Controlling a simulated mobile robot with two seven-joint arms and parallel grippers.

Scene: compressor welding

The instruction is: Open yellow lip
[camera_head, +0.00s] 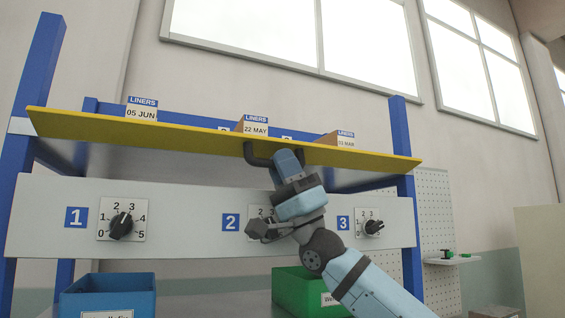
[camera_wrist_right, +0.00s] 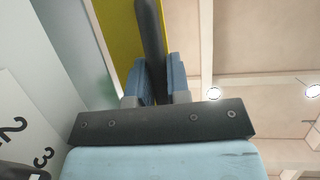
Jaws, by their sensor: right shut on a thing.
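The yellow lip (camera_head: 190,136) is a long flat panel across the front of the blue shelf frame, above the grey dial panel. I see it nearly edge-on, sloping down to the right. A dark handle (camera_head: 250,153) is fixed at its middle. My right gripper (camera_head: 284,158) is shut on this handle, reaching up from below. In the right wrist view the dark handle (camera_wrist_right: 151,40) runs between the two blue fingers, with the yellow lip (camera_wrist_right: 124,22) behind it. My left gripper is not in view.
Cartons with date labels (camera_head: 142,109) show above the lip. The grey panel (camera_head: 180,210) carries numbered dials; my arm partly hides the middle one. A blue bin (camera_head: 108,296) and a green bin (camera_head: 292,290) stand below. Blue posts (camera_head: 408,160) flank the shelf.

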